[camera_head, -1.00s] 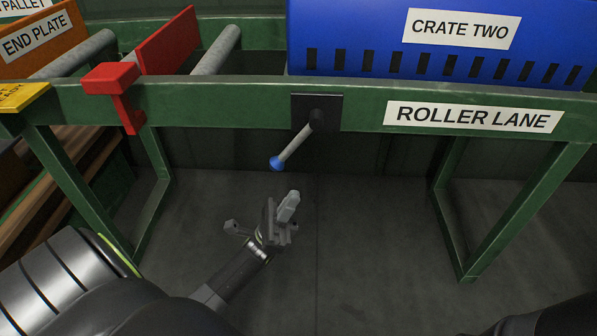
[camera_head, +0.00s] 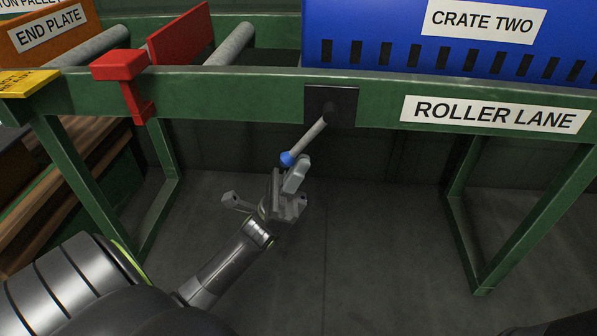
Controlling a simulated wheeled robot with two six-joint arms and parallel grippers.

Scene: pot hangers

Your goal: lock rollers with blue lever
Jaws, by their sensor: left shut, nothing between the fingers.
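The lever (camera_head: 307,140) is a grey rod with a blue ball tip (camera_head: 287,159). It hangs from a black plate (camera_head: 331,104) on the front rail of the green roller lane (camera_head: 230,98) and slants down to the left. My left gripper (camera_head: 291,176) is shut and empty, with its fingers just below the blue tip. I cannot tell whether they touch it. Rollers (camera_head: 232,46) show at the upper left of the lane. My right gripper is out of view.
A blue crate (camera_head: 400,52) labelled CRATE TWO sits on the lane at the right. A red stop (camera_head: 125,70) and a red plate (camera_head: 180,36) stand at the left. Green legs (camera_head: 465,215) flank the open floor under the lane.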

